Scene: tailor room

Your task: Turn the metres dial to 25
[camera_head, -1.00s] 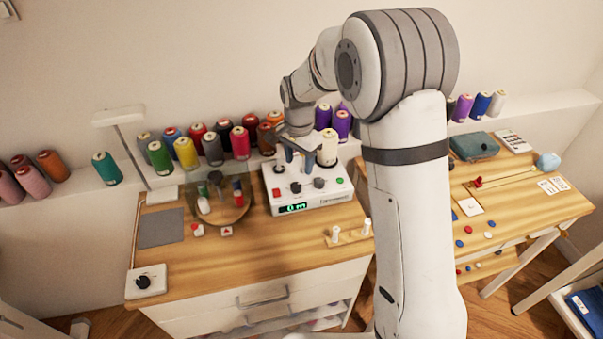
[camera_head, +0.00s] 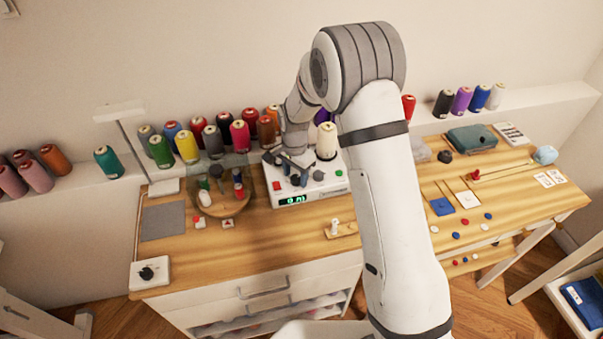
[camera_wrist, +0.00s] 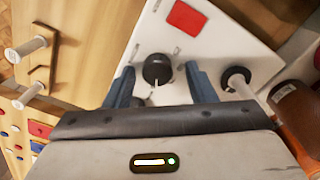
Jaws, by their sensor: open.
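The white winding machine (camera_head: 326,191) stands at the back right of the wooden bench. Its green display (camera_head: 292,200) seems to read 0 m. A black dial with a white pointer line (camera_wrist: 158,70) shows in the wrist view, near the red button (camera_wrist: 187,17). My gripper (camera_wrist: 159,68) is open, with one blue-grey finger on each side of this dial. I cannot tell whether the fingers touch it. In the head view my gripper (camera_head: 290,166) is low over the machine's top and partly hides the controls. The dial's number marks are too small to read.
A cream thread cone (camera_head: 326,142) stands close behind my gripper, and a green button (camera_head: 339,172) is to its right. A round wooden turntable (camera_head: 232,207) with spools is left of the machine. A small wooden spool holder (camera_head: 341,231) is in front.

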